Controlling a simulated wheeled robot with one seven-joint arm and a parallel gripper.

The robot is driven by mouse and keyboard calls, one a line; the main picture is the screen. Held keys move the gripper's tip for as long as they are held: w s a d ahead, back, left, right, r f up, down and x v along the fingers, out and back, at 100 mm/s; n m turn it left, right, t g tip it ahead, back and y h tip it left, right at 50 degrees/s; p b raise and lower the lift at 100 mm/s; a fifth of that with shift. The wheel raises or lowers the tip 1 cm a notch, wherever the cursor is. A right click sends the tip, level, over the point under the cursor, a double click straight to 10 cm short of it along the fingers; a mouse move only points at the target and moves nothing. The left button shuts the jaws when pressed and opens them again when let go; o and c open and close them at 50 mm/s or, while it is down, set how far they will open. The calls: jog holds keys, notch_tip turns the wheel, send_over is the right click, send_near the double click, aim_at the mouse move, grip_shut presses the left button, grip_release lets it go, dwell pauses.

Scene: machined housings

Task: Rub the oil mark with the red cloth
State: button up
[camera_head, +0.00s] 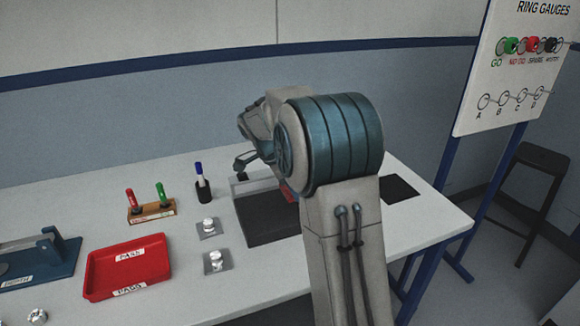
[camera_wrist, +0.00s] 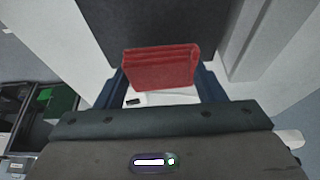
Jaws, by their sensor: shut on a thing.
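The red cloth (camera_wrist: 162,68) is a folded block between the fingers of my gripper (camera_wrist: 165,85) in the wrist view. My gripper is shut on it. In the head view only a small red edge of the cloth (camera_head: 287,193) shows beside my arm, which covers most of the gripper. The cloth is over or near a dark plate (camera_head: 265,215) on the bench; I cannot tell whether it touches anything. I cannot make out the oil mark in either view.
A black square (camera_head: 400,188) lies at the right. A gauge board (camera_head: 515,80) stands behind.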

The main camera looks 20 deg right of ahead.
jog(key=shift+r+p, duration=1.1)
jog(key=shift+r, duration=1.15)
jog(key=shift+f, duration=0.1)
